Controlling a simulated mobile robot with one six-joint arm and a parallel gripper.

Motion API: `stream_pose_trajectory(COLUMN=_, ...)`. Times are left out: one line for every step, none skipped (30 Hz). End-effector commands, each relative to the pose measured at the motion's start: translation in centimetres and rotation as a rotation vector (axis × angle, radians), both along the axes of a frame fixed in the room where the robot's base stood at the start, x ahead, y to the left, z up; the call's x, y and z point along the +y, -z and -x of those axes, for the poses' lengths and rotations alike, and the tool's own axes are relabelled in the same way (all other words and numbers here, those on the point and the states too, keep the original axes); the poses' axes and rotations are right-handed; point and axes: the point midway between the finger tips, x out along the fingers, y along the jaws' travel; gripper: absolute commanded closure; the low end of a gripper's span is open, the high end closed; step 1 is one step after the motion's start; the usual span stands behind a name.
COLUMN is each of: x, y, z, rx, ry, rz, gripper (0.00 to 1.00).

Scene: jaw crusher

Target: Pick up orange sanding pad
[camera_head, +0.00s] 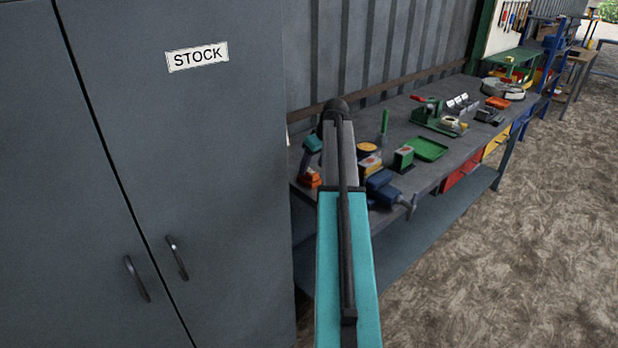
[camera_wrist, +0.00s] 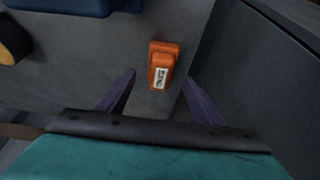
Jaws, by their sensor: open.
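The orange sanding pad (camera_wrist: 163,62) lies on the grey workbench top in the wrist view, a small block with a pale label on it. My gripper (camera_wrist: 158,82) is open, with its two dark fingers on either side of the pad's near end in the picture; whether they are level with it or above it I cannot tell. Nothing is held. In the head view the orange pad (camera_head: 310,179) shows at the bench's near left end, beside the cabinet. My teal arm reaches up the middle of that view, and the gripper fingers are not clearly visible there.
A grey STOCK cabinet (camera_head: 190,150) stands close on the left of the bench (camera_head: 425,182). A blue vise (camera_head: 385,190), a green tray (camera_head: 428,149) and a green block (camera_head: 403,157) stand to the right. The floor (camera_head: 500,260) at right is clear.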

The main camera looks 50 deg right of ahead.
Motion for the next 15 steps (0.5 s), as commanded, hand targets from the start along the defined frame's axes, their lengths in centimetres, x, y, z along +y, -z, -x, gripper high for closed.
stream_pose_trajectory(x=0.0, y=0.3, z=-0.2, rx=0.002, ry=0.0, rz=-0.001, gripper=0.39)
stream_pose_trajectory(x=0.0, y=0.6, z=-0.3, rx=0.002, ry=-0.001, rz=-0.002, gripper=0.39)
stream_pose_trajectory(x=0.0, y=0.9, z=-0.5, rx=0.002, ry=-0.001, rz=-0.002, gripper=0.39)
stream_pose_trajectory(x=0.0, y=1.2, z=-0.6, rx=0.002, ry=-0.001, rz=-0.002, gripper=0.39)
stream_pose_trajectory(x=0.0, y=1.4, z=-0.8, rx=0.002, ry=-0.001, rz=-0.002, gripper=0.39)
stream_pose_trajectory(x=0.0, y=1.8, z=-1.0, rx=0.002, ry=-0.001, rz=-0.002, gripper=0.39)
stream_pose_trajectory(x=0.0, y=2.2, z=-1.1, rx=0.002, ry=-0.001, rz=-0.002, gripper=0.39)
stream_pose_trajectory(x=0.0, y=2.5, z=-1.2, rx=0.003, ry=-0.001, rz=-0.002, gripper=0.39)
stream_pose_trajectory(x=0.0, y=2.9, z=-1.4, rx=0.002, ry=-0.001, rz=-0.002, gripper=0.39)
stream_pose_trajectory(x=0.0, y=3.1, z=-1.5, rx=0.002, ry=0.0, rz=-0.001, gripper=0.39)
stream_pose_trajectory(x=0.0, y=3.4, z=-1.6, rx=0.001, ry=-0.001, rz=-0.001, gripper=0.39)
stream_pose_trajectory(x=0.0, y=3.6, z=-1.7, rx=0.001, ry=-0.001, rz=-0.001, gripper=0.39)
stream_pose_trajectory(x=0.0, y=3.8, z=-1.8, rx=0.001, ry=-0.001, rz=-0.001, gripper=0.39)
stream_pose_trajectory(x=0.0, y=3.9, z=-1.8, rx=0.001, ry=-0.001, rz=-0.001, gripper=0.39)
stream_pose_trajectory(x=0.0, y=4.1, z=-1.9, rx=0.001, ry=-0.001, rz=-0.001, gripper=0.39)
